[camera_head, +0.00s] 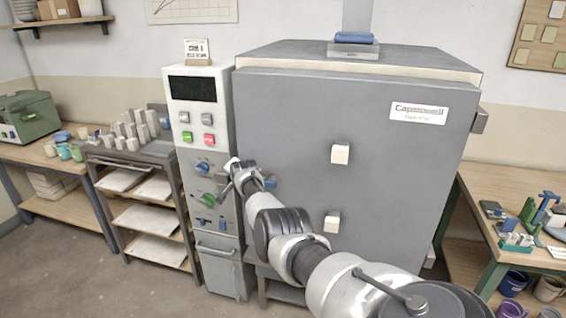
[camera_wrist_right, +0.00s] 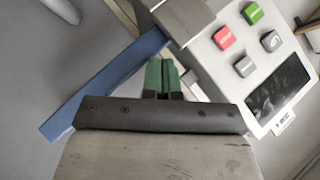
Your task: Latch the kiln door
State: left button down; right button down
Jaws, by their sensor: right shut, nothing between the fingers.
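The grey kiln door (camera_head: 400,170) fills the middle of the head view, with a cream band along its top edge. I cannot tell whether it sits fully against the kiln. A blue latch handle (camera_wrist_right: 105,88) runs diagonally in the right wrist view, meeting a grey block (camera_wrist_right: 183,20). In the head view only a bit of blue (camera_head: 271,183) shows beside my wrist. My right gripper (camera_head: 231,176) is at the door's left edge, in front of the control cabinet. Its green fingertips (camera_wrist_right: 162,76) are shut and empty, close beside the handle; contact is unclear. My left gripper is out of view.
The control cabinet (camera_head: 200,92) with buttons and knobs stands just left of the door. Two pale blocks (camera_head: 340,153) stick out from the door face. A shelf rack (camera_head: 148,160) stands at left, and a workbench (camera_head: 500,195) with tools at right.

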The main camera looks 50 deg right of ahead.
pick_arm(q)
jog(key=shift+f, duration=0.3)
pick_arm(e)
jog(key=shift+a+f, duration=0.1)
jog(key=shift+f, duration=0.1)
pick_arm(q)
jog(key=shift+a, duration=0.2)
pick_arm(e)
jog(key=shift+f, duration=0.1)
